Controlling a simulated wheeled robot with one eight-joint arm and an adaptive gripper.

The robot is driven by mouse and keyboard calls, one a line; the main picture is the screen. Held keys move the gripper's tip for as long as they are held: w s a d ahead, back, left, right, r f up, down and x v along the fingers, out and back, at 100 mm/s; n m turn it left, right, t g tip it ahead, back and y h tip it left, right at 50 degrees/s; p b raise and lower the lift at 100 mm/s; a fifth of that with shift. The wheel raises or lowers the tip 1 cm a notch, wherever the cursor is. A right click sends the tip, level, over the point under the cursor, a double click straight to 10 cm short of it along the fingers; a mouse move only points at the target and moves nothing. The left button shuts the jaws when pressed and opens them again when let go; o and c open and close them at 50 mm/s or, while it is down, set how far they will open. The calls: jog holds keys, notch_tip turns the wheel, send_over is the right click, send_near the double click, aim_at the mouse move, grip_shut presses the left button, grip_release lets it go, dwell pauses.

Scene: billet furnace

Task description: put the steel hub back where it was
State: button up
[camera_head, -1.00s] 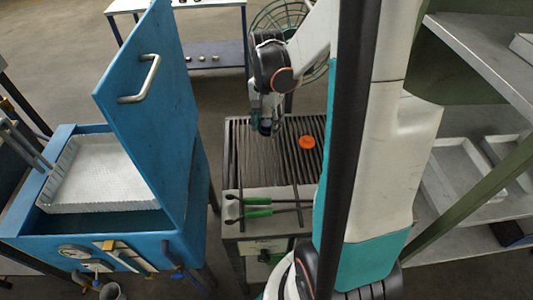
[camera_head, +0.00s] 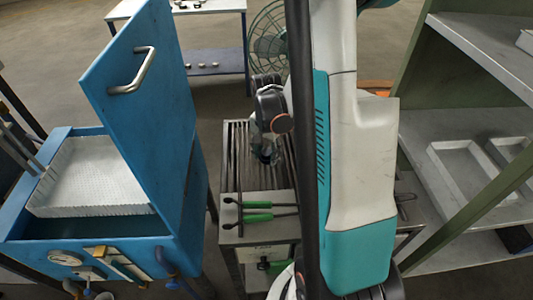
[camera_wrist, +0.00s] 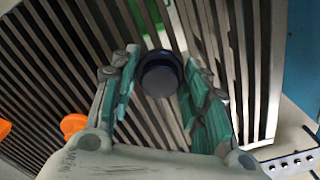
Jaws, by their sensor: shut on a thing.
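The steel hub (camera_wrist: 160,76) is a dark, short round piece between the green-padded fingers in the wrist view. My gripper (camera_wrist: 160,88) is shut on it, with a finger on either side. In the head view my gripper (camera_head: 267,154) is over the slatted top of the grey stand (camera_head: 234,165), behind the green-handled tongs. Slats show behind the hub in the wrist view. I cannot tell whether the hub touches them. In the head view the hub is too small and too shaded to make out clearly.
Green-handled tongs (camera_head: 257,217) lie on the stand's front. Orange pieces (camera_wrist: 74,125) show at the wrist view's left. A blue furnace box (camera_head: 180,235) with raised lid stands left. A shelf with trays (camera_head: 465,170) stands right. A fan (camera_head: 268,45) is behind.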

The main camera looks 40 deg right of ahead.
aim_at(266, 152)
jog(key=shift+f, duration=0.1)
jog(key=o, duration=1.4)
notch_tip(266, 152, up, 12)
jog(key=p, duration=0.4)
jog(key=shift+r, duration=0.2)
